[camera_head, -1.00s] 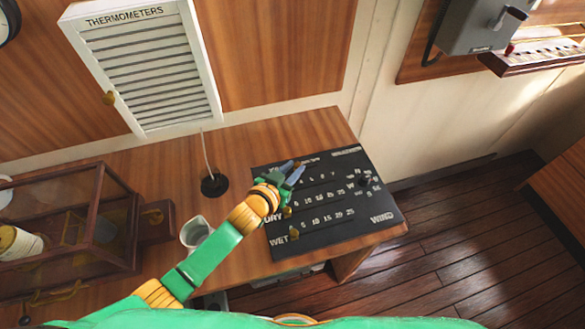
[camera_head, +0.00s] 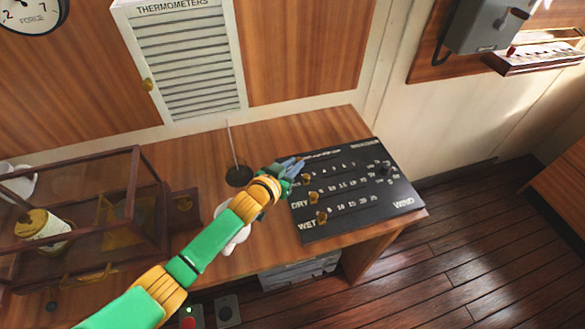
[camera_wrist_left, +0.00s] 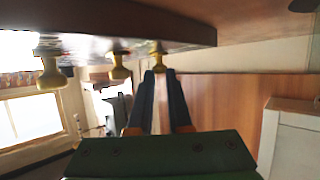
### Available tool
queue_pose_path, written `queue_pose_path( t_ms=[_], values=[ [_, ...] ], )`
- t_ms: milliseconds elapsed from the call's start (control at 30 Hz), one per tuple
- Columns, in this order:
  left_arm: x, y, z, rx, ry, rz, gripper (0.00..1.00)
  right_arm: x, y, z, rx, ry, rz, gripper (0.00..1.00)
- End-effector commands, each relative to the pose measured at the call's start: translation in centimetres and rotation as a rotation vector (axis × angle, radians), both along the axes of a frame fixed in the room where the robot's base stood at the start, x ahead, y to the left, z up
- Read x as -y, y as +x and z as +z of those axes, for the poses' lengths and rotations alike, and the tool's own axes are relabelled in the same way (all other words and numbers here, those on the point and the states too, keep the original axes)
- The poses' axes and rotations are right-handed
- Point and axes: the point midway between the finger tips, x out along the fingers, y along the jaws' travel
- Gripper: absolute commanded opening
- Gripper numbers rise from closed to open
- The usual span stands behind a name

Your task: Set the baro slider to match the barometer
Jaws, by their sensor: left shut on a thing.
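The black slider panel (camera_head: 345,228) lies on the wooden desk, with rows of white numbers and brass knobs. My left gripper (camera_head: 299,163) is at the left part of its top row. In the left wrist view, its fingers are shut on a brass knob (camera_wrist_left: 158,57), apparently the baro slider. Another brass knob (camera_head: 306,178) sits just below, then the DRY knob (camera_head: 313,198) and WET knob (camera_head: 321,217), all at the left of their rows. The top row's numbers are too small to read. No barometer face is identifiable; the dial (camera_head: 32,10) at top left reads FORCE.
A black direction knob (camera_head: 386,168) is on the panel's right. A thin rod on a black base (camera_head: 239,176), a white cup (camera_head: 238,238) partly behind my arm and a glass case (camera_head: 150,170) with a drum stand left. The white THERMOMETERS box (camera_head: 190,65) is on the wall.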

Motion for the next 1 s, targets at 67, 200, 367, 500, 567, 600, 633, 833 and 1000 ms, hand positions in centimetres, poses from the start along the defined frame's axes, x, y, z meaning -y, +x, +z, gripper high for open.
queue_pose_path(
  t_ms=[67, 200, 367, 500, 567, 600, 633, 833, 1000],
  values=[
    [-0.6, 0.2, -0.1, -0.002, 0.010, 0.012, 0.00, 0.0, 0.1, 0.0, 0.002, -0.001, 0.000, 0.00],
    [-0.6, 0.2, -0.1, 0.000, 0.009, 0.011, 0.37, 0.3, 0.1, 0.0, 0.001, -0.005, 0.002, 0.00],
    [-0.5, 0.2, -0.1, 0.000, 0.008, 0.009, 0.55, 0.4, 0.1, 0.0, 0.002, -0.007, 0.001, 0.00],
    [-0.5, 0.2, 0.0, 0.001, 0.007, 0.008, 0.55, 0.4, 0.1, 0.0, 0.002, -0.007, 0.001, 0.00],
    [-0.4, 0.2, 0.0, 0.001, 0.007, 0.008, 0.55, 0.5, 0.1, 0.0, 0.002, -0.007, 0.001, 0.00],
    [-0.5, 0.2, 0.2, 0.002, 0.006, 0.008, 0.55, 0.5, 0.1, 0.1, 0.002, -0.007, 0.001, 0.00],
    [-0.5, 0.3, 0.5, 0.002, 0.007, 0.009, 0.55, 0.5, 0.1, 0.1, 0.002, -0.007, 0.001, 0.00],
    [-0.6, -0.3, 4.1, -0.002, 0.003, 0.007, 0.55, 0.5, 0.1, 1.1, 0.001, -0.007, 0.001, 0.00],
    [-0.6, -2.7, 6.8, -0.001, 0.004, 0.007, 0.55, 0.4, 0.1, 1.6, 0.001, -0.007, 0.001, 0.00]
  ],
)
